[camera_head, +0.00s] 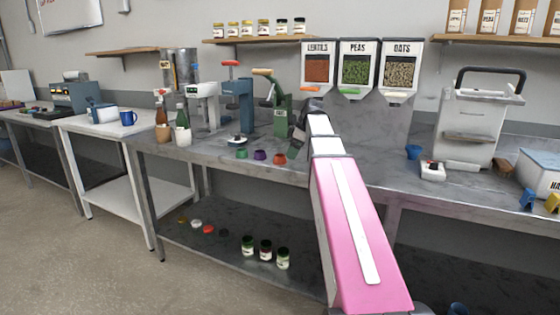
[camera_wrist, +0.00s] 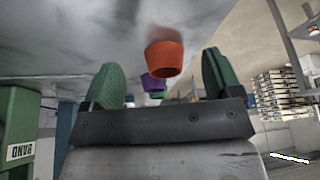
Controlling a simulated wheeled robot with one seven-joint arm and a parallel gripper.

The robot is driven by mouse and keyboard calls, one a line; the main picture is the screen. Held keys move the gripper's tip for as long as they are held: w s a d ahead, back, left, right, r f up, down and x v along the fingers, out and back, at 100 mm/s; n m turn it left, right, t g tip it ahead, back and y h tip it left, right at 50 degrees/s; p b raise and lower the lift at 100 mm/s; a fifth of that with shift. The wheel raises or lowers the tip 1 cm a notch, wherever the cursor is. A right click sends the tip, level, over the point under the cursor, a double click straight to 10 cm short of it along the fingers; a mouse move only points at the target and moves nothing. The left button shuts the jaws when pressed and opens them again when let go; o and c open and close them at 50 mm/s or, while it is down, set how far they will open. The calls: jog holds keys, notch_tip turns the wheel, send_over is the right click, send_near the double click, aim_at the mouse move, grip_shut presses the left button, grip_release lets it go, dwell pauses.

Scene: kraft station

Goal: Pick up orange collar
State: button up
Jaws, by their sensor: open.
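The orange collar (camera_head: 279,159) stands on the grey worktop, at the right end of a short row with a purple collar (camera_head: 260,155) and a green collar (camera_head: 242,153). My gripper (camera_head: 297,146) is just right of the orange collar, low over the worktop and partly hidden by my arm. In the wrist view, which looks upside down, the green fingers of my gripper (camera_wrist: 160,65) are spread wide and empty. The orange collar (camera_wrist: 164,59) appears between the fingers, beyond the tips. The purple collar (camera_wrist: 153,82) shows behind it, with the green one mostly hidden.
A green press (camera_head: 282,105) and a blue press (camera_head: 239,105) stand behind the collars. Dispensers labelled lentils, peas and oats (camera_head: 359,65) stand behind my arm. A white machine (camera_head: 468,122) is to the right. The worktop in front of the collars is clear.

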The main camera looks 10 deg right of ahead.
aim_at(280, 155)
jog(key=shift+w+a, duration=0.2)
jog(key=shift+a, duration=0.45)
jog(key=shift+w+a, duration=0.2)
jog(key=shift+a, duration=0.35)
jog(key=shift+w+a, duration=0.15)
jog(key=shift+a, duration=0.35)
jog(key=shift+a+x, duration=0.2)
jog(key=shift+x, duration=0.9)
jog(key=shift+w+a+f, duration=0.1)
jog(key=shift+a+f, duration=0.1)
jog(key=shift+f, duration=0.2)
jog(key=c, duration=1)
